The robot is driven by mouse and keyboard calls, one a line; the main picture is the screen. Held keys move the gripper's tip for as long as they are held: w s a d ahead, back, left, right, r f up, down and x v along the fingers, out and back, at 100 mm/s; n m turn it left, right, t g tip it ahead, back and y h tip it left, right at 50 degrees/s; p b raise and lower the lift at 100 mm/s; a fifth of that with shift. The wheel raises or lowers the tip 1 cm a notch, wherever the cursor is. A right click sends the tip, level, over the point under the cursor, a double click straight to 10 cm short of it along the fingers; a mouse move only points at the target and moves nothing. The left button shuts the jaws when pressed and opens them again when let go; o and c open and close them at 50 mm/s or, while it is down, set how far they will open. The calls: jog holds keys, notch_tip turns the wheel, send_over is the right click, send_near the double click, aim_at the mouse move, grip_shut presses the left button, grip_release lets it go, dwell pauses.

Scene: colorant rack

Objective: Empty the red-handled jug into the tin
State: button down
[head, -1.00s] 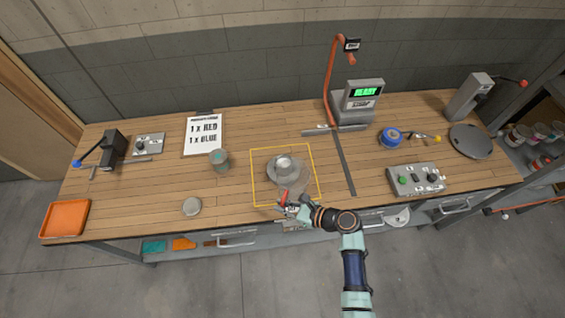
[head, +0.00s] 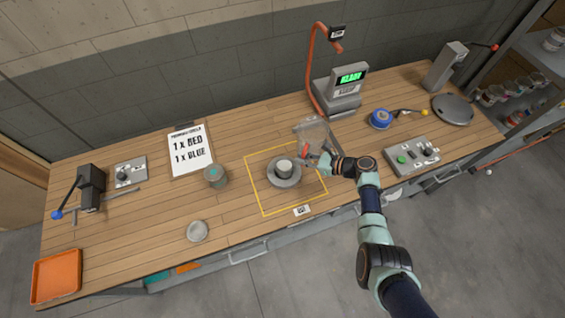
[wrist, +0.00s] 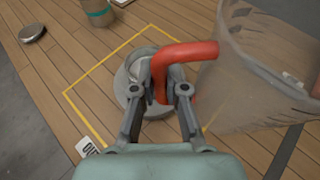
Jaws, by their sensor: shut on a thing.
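The clear jug (head: 311,130) has a red handle (wrist: 185,55) and hangs above the bench, right of the yellow outline. My gripper (head: 322,163) is shut on the red handle; the wrist view shows both fingers (wrist: 159,92) at it. The jug body (wrist: 262,82) fills the right of the wrist view, looks close to upright, and I cannot make out any contents. The small grey tin (head: 285,166) stands on a round grey plate (head: 284,181) inside the yellow outline, left of the jug. In the wrist view the tin (wrist: 139,72) is partly hidden behind the handle and fingers.
A teal-banded can (head: 215,177) and a round lid (head: 197,231) stand left of the outline. A button box (head: 411,156) is at right. The front-left bench is mostly clear.

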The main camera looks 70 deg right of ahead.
jog(key=shift+w+a+f+n+g+h, duration=0.1)
jog(key=shift+a+f+n+g+h, duration=0.15)
jog(key=shift+f, duration=0.3)
jog(key=shift+w+a+f+n+g+h, duration=0.1)
jog(key=shift+f+n+h, duration=0.2)
jog(key=shift+f, duration=0.2)
jog(key=shift+w+a+r+n+g+h+p, duration=0.15)
jog(key=shift+r+n+g+h+p, duration=0.2)
jog(key=shift+p, duration=0.3)
jog(key=n+h, duration=0.1)
jog(key=n+g+h+p, duration=0.2)
jog(key=shift+w+a+r, duration=0.1)
jog(key=shift+a+r, duration=0.25)
jog(key=shift+a, duration=0.05)
jog(key=shift+s+d+f+n+h+b, duration=0.2)
jog(key=shift+d+f+n+h+b, duration=0.1)
jog(key=shift+f+n+h+b, duration=0.3)
jog(key=shift+s+d+r+n+g+h, duration=0.15)
jog(key=shift+d+r+n+g+h, duration=0.25)
jog(key=shift+r+h, duration=0.1)
dwell(0.4)
jog(key=shift+s+d+f+n+h+b, duration=0.2)
jog(key=shift+f+n+h+b, duration=0.3)
jog(key=shift+b, duration=0.55)
jog(key=shift+d+f+n+g+h+b, duration=0.15)
jog(key=shift+f+n+h+b, duration=0.15)
jog(key=shift+f+b, duration=0.4)
jog(key=shift+d+f+n+g+h+b, duration=0.1)
jog(key=shift+f+n+g+h+b, duration=0.15)
jog(key=shift+f+b, duration=0.45)
